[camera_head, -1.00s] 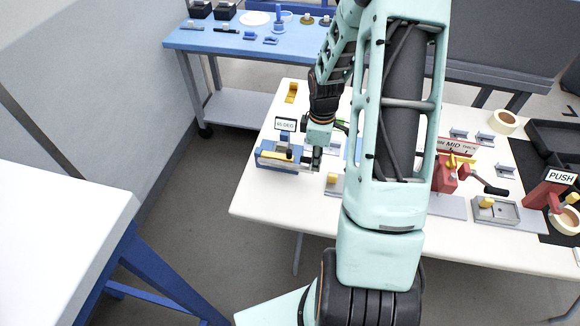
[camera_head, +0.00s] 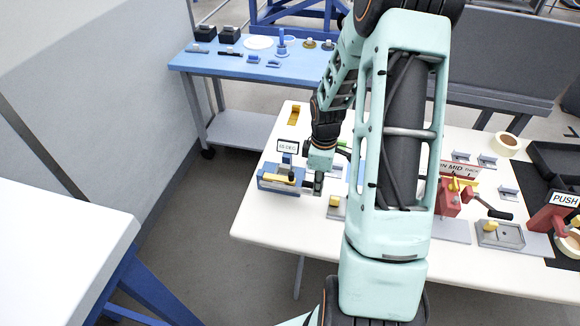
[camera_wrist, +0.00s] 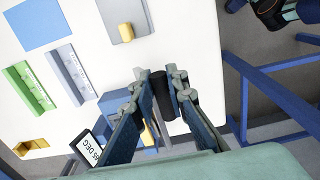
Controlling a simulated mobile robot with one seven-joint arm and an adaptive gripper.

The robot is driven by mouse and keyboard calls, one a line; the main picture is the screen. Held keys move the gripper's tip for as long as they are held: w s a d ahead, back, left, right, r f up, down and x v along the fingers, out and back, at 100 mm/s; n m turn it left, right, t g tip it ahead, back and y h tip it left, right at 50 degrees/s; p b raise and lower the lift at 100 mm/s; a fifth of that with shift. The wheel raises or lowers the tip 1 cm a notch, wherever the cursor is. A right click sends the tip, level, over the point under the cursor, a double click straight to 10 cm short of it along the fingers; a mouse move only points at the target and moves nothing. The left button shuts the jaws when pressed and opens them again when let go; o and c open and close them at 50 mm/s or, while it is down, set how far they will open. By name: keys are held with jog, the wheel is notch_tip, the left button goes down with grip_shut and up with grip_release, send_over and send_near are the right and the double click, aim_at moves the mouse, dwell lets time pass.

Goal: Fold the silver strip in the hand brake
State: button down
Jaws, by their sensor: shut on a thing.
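The hand brake (camera_head: 268,186) is a blue device with a yellow piece on top, at the left end of the white table in the head view. A sign (camera_head: 288,146) with "DEG" on it stands behind it; the sign also shows in the wrist view (camera_wrist: 100,152). My gripper (camera_head: 317,184) is at the brake's right end. In the wrist view my gripper (camera_wrist: 158,82) is shut on a dark upright cylinder (camera_wrist: 162,102), which looks like the brake's handle grip. My fingers hide much of the brake in the wrist view. I cannot make out the silver strip.
The white table (camera_head: 265,240) also holds a red device (camera_head: 449,203) with a dark lever, a red PUSH device (camera_head: 548,218), tape rolls and small grey fixtures to the right. A blue table (camera_head: 215,62) stands behind. My arm covers the middle of the head view.

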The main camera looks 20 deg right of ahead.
jog(key=shift+w+d, duration=0.15)
dwell(0.8)
jog(key=shift+w+d+r, duration=0.2)
jog(key=shift+w+r, duration=0.05)
jog(key=shift+w, duration=0.1)
dwell(1.5)
jog(key=shift+w+d+r+p, duration=0.15)
jog(key=shift+w+d+p, duration=0.1)
jog(key=shift+w+p, duration=0.15)
dwell(1.2)
jog(key=shift+w+d+r, duration=0.2)
jog(key=shift+w+d, duration=0.1)
jog(key=shift+w, duration=0.15)
jog(key=shift+w+d, duration=0.2)
jog(key=shift+w, duration=0.1)
dwell(2.8)
